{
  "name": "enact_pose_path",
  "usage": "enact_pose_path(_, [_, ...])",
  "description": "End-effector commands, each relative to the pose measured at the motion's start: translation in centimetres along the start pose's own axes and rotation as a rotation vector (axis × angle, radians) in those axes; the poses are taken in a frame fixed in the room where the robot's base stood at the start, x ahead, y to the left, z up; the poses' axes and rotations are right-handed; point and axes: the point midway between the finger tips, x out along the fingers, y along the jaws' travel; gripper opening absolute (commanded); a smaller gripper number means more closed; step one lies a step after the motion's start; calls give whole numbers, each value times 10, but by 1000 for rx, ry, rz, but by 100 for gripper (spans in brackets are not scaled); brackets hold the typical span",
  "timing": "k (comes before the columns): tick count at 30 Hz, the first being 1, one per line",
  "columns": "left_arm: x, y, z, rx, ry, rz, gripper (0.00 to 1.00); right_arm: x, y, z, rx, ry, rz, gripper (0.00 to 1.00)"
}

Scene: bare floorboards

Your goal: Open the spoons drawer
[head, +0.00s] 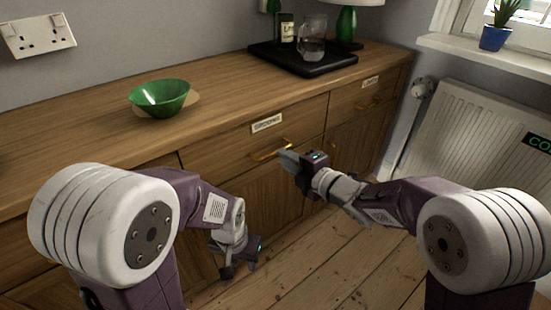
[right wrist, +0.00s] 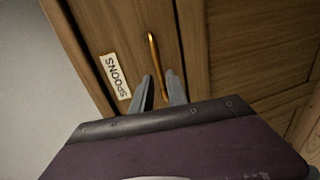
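The spoons drawer (head: 230,150) is a wooden drawer front in the sideboard, and it looks closed. Its white label (head: 267,123) reads SPOONS in the right wrist view (right wrist: 115,76). Its brass bar handle (head: 268,152) also shows in the right wrist view (right wrist: 154,58). My right gripper (head: 284,158) is at the right end of the handle in the head view. In the right wrist view its fingers (right wrist: 161,92) are apart, with the handle's near end between them; I cannot tell whether they touch it. My left gripper (head: 239,268) hangs low before the cabinet, apparently open and empty.
A second labelled drawer (head: 355,97) is to the right. On the sideboard top stand a green bowl (head: 160,98) and a black tray (head: 290,64) with a glass jug (head: 312,42). A radiator (head: 470,130) is at the right. Floorboards below are clear.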

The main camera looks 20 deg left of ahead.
Motion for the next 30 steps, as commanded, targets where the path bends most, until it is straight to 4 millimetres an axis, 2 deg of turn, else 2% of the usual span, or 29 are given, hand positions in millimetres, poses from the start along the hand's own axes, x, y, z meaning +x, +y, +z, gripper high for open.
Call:
enact_pose_path(1, [9,0,1,0,0,0,36,12,-5,-1,-1,3,1,19])
enact_pose_path(3, [13,0,2,0,0,0,36,26,-4,0,-1,1,1,19])
enact_pose_path(9, [19,0,2,0,0,0,36,49,-2,0,1,0,1,19])
enact_pose_path(17, [18,0,2,0,0,0,36,51,0,0,1,-1,0,19])
enact_pose_path(20, [18,0,2,0,0,0,36,51,0,0,1,-1,0,0])
enact_pose_path(30, [18,0,2,0,0,0,36,51,0,0,1,-1,0,0])
